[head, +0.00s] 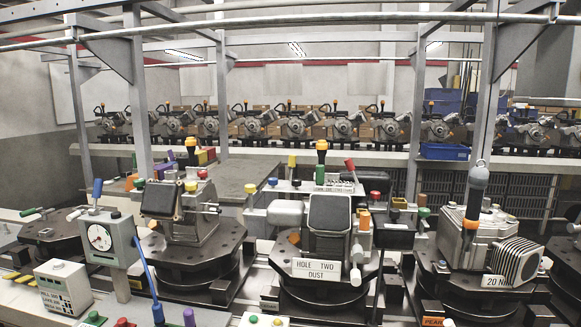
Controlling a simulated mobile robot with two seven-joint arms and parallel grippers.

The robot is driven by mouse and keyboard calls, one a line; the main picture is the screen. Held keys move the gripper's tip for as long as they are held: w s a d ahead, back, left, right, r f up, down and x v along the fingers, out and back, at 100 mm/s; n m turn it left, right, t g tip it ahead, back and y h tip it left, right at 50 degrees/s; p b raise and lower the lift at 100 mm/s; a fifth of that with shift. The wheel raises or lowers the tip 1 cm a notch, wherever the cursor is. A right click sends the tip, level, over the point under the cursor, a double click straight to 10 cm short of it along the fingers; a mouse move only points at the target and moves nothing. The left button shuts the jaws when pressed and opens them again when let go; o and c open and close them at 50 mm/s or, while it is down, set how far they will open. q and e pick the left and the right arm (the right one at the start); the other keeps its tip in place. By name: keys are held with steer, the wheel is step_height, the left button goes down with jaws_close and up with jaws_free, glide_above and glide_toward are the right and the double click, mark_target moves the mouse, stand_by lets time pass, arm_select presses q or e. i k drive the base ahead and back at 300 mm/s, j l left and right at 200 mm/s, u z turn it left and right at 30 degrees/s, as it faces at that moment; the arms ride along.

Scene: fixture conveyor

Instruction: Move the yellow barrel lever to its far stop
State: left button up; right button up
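A lever with a yellow barrel-shaped grip (292,161) stands behind the middle fixture, left of that fixture's orange-topped post. Its grip is upright or nearly so; its lower stem and pivot are too small to make out, and I cannot tell which stop it is near. A red-gripped lever (350,164) leans to the left on the other side of the post. Neither of my grippers is in view.
A gauge box (103,238) with a blue-gripped lever stands at left. Metal frame posts (415,125) rise behind.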

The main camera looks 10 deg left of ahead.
mark_target(292, 161)
steer(key=i+j, duration=0.4)
steer(key=j, duration=0.25)
steer(key=i+j, duration=0.2)
steer(key=j+z, duration=0.1)
steer(key=z, duration=1.1)
